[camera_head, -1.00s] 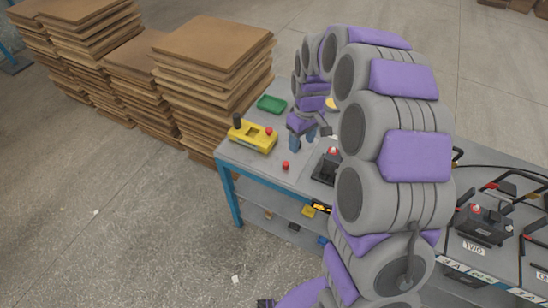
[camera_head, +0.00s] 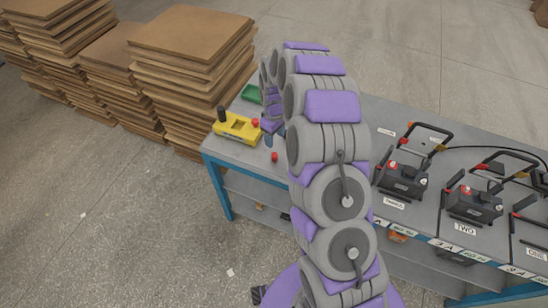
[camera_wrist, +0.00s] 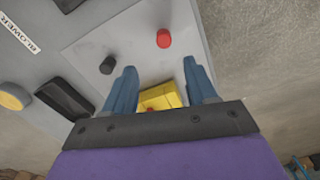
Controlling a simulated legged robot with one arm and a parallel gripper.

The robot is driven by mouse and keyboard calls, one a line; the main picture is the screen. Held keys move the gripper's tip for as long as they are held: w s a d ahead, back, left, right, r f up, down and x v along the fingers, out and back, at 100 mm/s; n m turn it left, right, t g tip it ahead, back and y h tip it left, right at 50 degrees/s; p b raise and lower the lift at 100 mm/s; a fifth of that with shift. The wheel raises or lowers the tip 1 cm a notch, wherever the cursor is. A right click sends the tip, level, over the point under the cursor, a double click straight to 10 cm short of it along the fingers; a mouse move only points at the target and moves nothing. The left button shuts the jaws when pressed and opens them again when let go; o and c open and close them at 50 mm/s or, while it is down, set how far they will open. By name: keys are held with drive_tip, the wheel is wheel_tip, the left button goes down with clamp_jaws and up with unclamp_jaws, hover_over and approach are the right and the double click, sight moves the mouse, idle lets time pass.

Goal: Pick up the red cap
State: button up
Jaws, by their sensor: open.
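A small red cap (camera_head: 275,157) lies on the grey table near its front edge, in front of the yellow box (camera_head: 236,128). In the wrist view the red cap (camera_wrist: 164,38) sits on the table top, beyond the fingertips, and I see no contact. My gripper (camera_head: 269,138) is just behind the cap in the head view, partly covered by my arm. In the wrist view its two blue fingers (camera_wrist: 160,68) are spread apart with nothing held. Part of a yellow object (camera_wrist: 160,98) shows between and below them.
A black cap (camera_wrist: 107,65) stands near the left finger. A green tray (camera_head: 251,93) is at the table's far left. Black battery units (camera_head: 402,180) stand to the right. Board stacks (camera_head: 190,60) rise behind the table. Floor lies open in front.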

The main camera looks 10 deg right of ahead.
hover_over(274, 154)
drive_tip(key=f, duration=0.4)
drive_tip(key=shift+w+d, duration=0.15)
drive_tip(key=shift+w, duration=0.1)
drive_tip(key=shift+s+f+b, duration=0.15)
drive_tip(key=shift+f+b, duration=0.35)
drive_tip(key=shift+f, duration=0.85)
drive_tip(key=shift+s+f+b, duration=0.15)
drive_tip(key=shift+f+b, duration=0.3)
drive_tip(key=shift+f, duration=0.85)
drive_tip(key=shift+r, duration=0.1)
drive_tip(key=shift+c, duration=0.2)
clamp_jaws()
